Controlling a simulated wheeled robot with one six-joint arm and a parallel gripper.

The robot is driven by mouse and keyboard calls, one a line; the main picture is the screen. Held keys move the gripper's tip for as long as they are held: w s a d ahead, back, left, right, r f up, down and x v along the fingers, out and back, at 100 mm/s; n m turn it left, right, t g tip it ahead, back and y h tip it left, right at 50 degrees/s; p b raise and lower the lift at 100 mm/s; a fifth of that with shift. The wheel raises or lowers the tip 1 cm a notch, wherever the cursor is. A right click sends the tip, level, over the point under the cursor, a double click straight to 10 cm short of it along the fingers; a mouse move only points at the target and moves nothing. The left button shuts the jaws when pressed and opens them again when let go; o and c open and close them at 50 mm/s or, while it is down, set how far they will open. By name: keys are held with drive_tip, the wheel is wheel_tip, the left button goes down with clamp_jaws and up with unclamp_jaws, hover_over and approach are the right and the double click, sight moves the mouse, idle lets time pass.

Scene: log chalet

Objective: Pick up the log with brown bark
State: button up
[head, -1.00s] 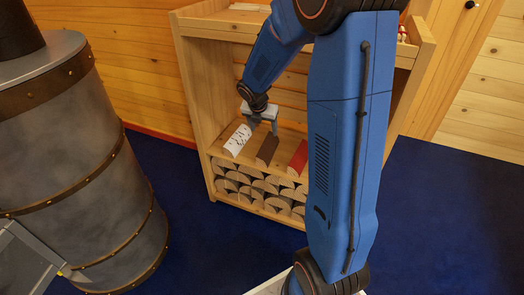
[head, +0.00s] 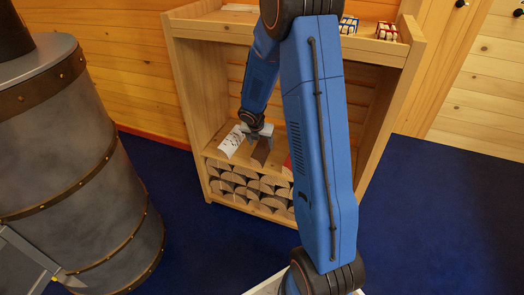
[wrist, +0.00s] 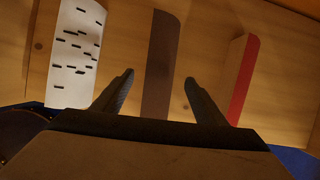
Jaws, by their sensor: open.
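The log with brown bark (head: 262,150) lies on the middle shelf of a wooden rack, between a white log with black marks (head: 231,142) and a red log (head: 288,164). In the wrist view the brown log (wrist: 160,65) stands between the two fingertips of my gripper (wrist: 158,78), with gaps on both sides. My gripper (head: 259,137) is open and empty, over the brown log in the head view. The white log (wrist: 75,55) is left of the fingers and the red log (wrist: 242,80) right of them. My arm hides most of the red log in the head view.
The rack's side panels (head: 191,100) and top shelf (head: 215,26) enclose the space around my gripper. Split logs (head: 245,188) are stacked below. Small patterned boxes (head: 386,31) sit on top. A grey metal stove (head: 75,150) stands at left.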

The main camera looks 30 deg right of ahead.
sight(262, 147)
drive_tip(key=shift+s+x, duration=0.15)
drive_tip(key=shift+x, duration=1.15)
drive_tip(key=shift+s+x, duration=0.15)
drive_tip(key=shift+x, duration=1.2)
drive_tip(key=shift+f, duration=0.1)
drive_tip(key=shift+c, duration=0.3)
drive_tip(key=c, duration=1.3)
